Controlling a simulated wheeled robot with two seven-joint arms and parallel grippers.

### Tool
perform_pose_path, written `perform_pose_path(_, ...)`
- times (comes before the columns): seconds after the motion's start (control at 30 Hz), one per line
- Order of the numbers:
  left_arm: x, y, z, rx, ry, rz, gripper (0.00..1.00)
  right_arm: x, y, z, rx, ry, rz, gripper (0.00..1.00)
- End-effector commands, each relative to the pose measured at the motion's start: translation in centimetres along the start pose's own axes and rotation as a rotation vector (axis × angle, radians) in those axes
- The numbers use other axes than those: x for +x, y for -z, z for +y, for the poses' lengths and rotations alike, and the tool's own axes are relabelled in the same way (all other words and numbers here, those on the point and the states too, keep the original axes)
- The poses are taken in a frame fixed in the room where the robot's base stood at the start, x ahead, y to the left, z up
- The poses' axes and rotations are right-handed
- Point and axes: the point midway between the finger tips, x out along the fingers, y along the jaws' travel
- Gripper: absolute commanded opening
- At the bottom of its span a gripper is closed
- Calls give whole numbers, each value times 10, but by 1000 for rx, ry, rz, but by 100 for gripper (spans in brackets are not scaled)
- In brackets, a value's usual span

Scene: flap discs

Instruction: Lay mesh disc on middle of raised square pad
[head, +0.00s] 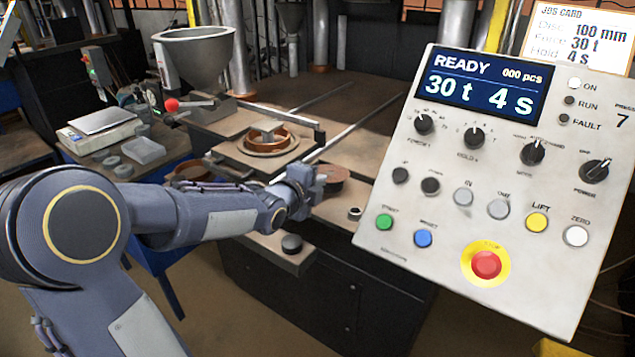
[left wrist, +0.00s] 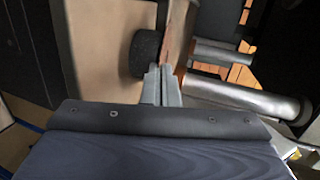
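My left gripper (head: 308,183) is at the near left side of a short dark round stack with a reddish-brown top (head: 332,176). In the left wrist view the fingers (left wrist: 160,72) are very close together at the edge of this black, round-sided stack (left wrist: 145,52). I cannot tell whether a thin sheet is between them. A reddish edge (left wrist: 168,44) shows just beyond the fingertips. I cannot make out the mesh disc for certain. A raised square pad (head: 236,157) bears a copper-coloured ring (head: 268,139), left of and behind the gripper. My right gripper is out of view.
A large control panel (head: 500,180) reading READY fills the right side. A grey funnel (head: 193,55), a scale (head: 98,128) and a red-knobbed lever (head: 172,105) stand at the left. A small dark puck (head: 291,243) lies on the front ledge. Metal columns stand behind.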

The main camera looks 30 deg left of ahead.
Motion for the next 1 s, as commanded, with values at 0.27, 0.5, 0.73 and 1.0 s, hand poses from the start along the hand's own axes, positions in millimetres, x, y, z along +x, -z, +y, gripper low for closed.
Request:
perform_pose_path(0.27, 0, 0, 4, -1, -10, 0, 0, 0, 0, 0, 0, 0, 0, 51)
perform_pose_path(0.5, -1, 0, -1, -1, -10, 0, 0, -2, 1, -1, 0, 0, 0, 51)
perform_pose_path(0.73, -4, 0, -10, 0, -11, 0, 0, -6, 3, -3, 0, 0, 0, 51)
perform_pose_path(1.0, -7, 0, -21, -1, -7, 0, 0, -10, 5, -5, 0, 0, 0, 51)
